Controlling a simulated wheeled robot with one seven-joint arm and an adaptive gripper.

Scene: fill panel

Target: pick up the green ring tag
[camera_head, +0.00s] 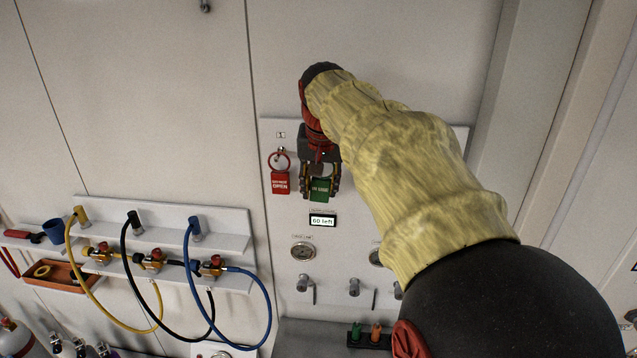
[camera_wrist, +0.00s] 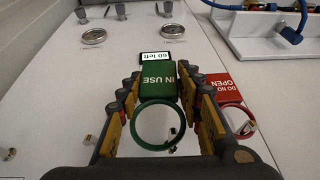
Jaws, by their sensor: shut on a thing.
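The green ring tag (camera_wrist: 158,84) reads "IN USE" and has a green ring at its near end in the wrist view. My gripper (camera_wrist: 163,98) has its yellow-padded fingers on either side of the tag and is shut on it. In the head view the green tag (camera_head: 319,188) shows between the fingertips of my gripper (camera_head: 320,190), in front of the white panel. The ring is hidden there behind my gripper. Whether the ring still hangs on a hook is hard to tell.
A red ring tag (camera_head: 280,182) hangs just left of my gripper. A small display (camera_head: 322,220) reading "60 left" is below. Round gauges and several knobs sit lower on the panel (camera_head: 290,235). A shelf (camera_head: 225,215) with yellow, black and blue hoses stands at left.

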